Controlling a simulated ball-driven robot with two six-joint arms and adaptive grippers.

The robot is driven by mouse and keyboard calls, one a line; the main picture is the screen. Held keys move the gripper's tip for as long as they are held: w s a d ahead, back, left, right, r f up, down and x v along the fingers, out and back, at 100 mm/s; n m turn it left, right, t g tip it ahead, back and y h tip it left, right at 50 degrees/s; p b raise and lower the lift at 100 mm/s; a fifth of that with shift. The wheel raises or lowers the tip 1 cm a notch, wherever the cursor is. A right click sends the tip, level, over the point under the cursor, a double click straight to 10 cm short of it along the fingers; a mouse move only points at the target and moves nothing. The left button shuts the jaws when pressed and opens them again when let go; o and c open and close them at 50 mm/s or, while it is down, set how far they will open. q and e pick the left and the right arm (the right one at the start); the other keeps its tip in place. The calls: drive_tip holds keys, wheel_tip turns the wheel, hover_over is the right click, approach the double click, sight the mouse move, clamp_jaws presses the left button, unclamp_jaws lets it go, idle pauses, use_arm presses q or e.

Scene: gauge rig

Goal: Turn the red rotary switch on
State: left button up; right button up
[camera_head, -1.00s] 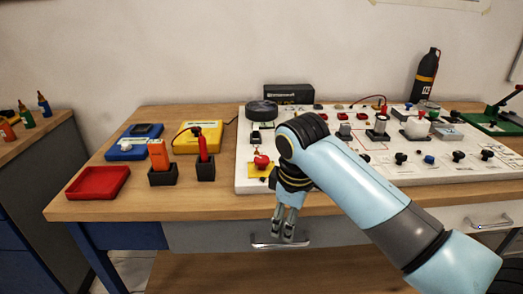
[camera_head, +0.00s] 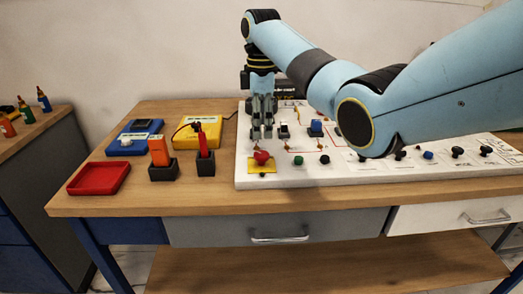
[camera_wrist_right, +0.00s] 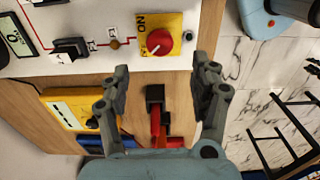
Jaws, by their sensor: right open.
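The red rotary switch (camera_head: 262,157) sits on a yellow plate at the front left corner of the white panel. In the right wrist view the red knob (camera_wrist_right: 159,42) shows near the top middle, with "ON" printed on its yellow plate. My right gripper (camera_head: 262,132) points down over the panel, close to the knob in the head view. In the right wrist view its open fingers (camera_wrist_right: 162,68) stand apart with nothing between the tips, and the knob appears just beyond them. The knob's exact setting is hard to tell. My left gripper is out of view.
The white panel (camera_head: 350,178) carries several other knobs and switches. Left of it stand black holders with an orange tool (camera_head: 158,151) and a red tool (camera_head: 203,145), a red tray (camera_head: 98,179), and yellow (camera_head: 198,130) and blue meters. My right arm hides much of the panel.

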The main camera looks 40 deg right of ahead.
sight(261, 154)
wheel_tip(261, 154, down, 8)
drive_tip(key=shift+f, duration=0.2)
drive_tip(key=shift+c, duration=0.5)
drive_tip(key=c, duration=1.1)
